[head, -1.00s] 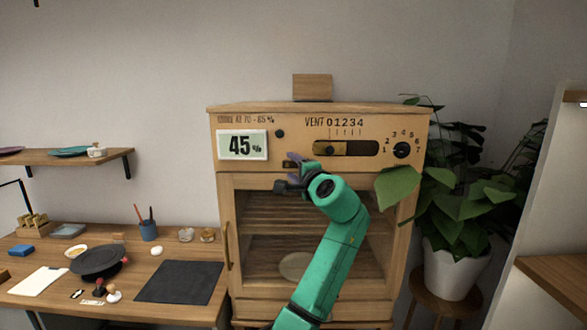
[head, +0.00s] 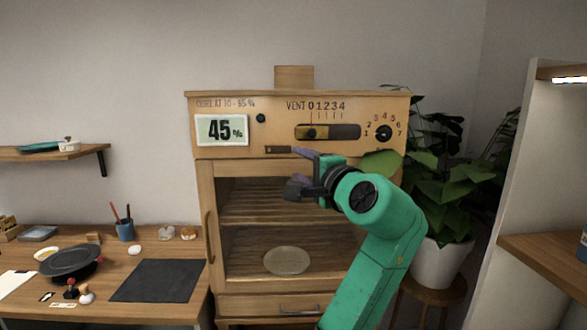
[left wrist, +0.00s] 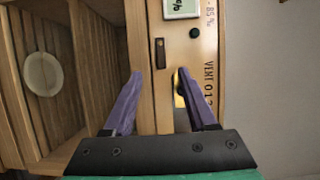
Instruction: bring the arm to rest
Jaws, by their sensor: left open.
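My left gripper (head: 294,170) is at the end of the green arm, in front of the upper part of the wooden cabinet (head: 203,130). It is open and empty. In the left wrist view its two purple fingers (left wrist: 159,75) stand apart, with the cabinet front beyond them and nothing held between them. The head view does not clearly show how wide the gap to the cabinet is. My right gripper is in neither view.
The cabinet has a 45% display (head: 221,130), a vent slider (head: 328,132) and a dial (head: 383,132). A round plate (head: 287,261) lies inside. A desk with a dark mat (head: 158,280) stands left; a potted plant (head: 441,262) and wooden shelf (head: 548,258) stand right.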

